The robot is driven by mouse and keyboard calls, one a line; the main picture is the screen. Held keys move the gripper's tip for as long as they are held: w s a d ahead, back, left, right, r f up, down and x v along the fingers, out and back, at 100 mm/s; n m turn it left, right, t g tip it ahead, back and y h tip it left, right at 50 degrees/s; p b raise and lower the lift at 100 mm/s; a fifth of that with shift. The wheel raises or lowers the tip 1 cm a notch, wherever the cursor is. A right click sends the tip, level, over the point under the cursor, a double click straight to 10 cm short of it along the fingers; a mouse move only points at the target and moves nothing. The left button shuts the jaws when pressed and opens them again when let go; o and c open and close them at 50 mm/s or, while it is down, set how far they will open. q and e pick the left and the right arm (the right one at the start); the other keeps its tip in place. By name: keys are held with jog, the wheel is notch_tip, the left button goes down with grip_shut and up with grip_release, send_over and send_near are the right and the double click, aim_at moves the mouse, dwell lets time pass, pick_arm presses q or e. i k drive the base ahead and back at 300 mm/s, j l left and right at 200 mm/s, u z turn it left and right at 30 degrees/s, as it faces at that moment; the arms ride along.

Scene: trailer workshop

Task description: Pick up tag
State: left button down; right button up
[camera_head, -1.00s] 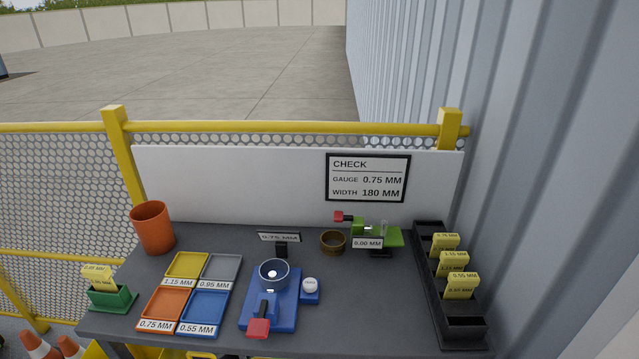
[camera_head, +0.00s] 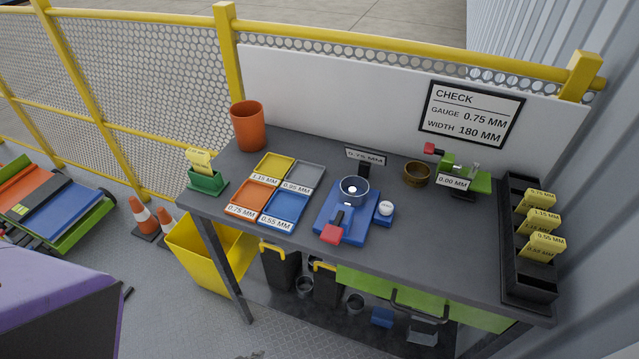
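Several yellow tags (camera_head: 543,246) stand in a black slotted rack (camera_head: 528,285) at the right end of the grey table. Their labels include 0.75 MM, 1.15 MM and 0.55 MM; some are partly covered by the tags in front. Another yellow tag (camera_head: 200,161) stands in a small green holder (camera_head: 207,182) at the table's left end, its print too small to read. A sign (camera_head: 470,115) on the white back panel reads CHECK, GAUGE 0.75 MM, WIDTH 180 MM. Neither of my grippers shows in the head view.
Four-colour labelled trays (camera_head: 248,199), a blue device with a bowl (camera_head: 346,218), an orange cup (camera_head: 248,125), a brass ring (camera_head: 417,174) and a green gauge (camera_head: 466,174) occupy the table (camera_head: 420,235). A yellow bin (camera_head: 208,255) and cones (camera_head: 143,215) stand at left. The table's front right is clear.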

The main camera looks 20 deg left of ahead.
aim_at(198, 158)
jog(key=u, duration=1.4)
jog(key=j+z, duration=0.1)
jog(key=z, duration=0.3)
jog(key=i+j+z, duration=0.1)
jog(key=z, duration=0.25)
jog(key=j+z, duration=0.1)
jog(key=z, duration=0.3)
jog(key=j+z, duration=0.35)
jog(key=j, duration=0.15)
jog(key=j+z, duration=0.35)
jog(key=j, duration=0.15)
jog(key=k+j, duration=0.1)
jog(key=j, duration=0.35)
jog(key=j+z, duration=0.1)
jog(key=j, duration=0.35)
jog(key=k+j, duration=0.15)
jog(key=j, duration=0.3)
jog(key=i, duration=0.25)
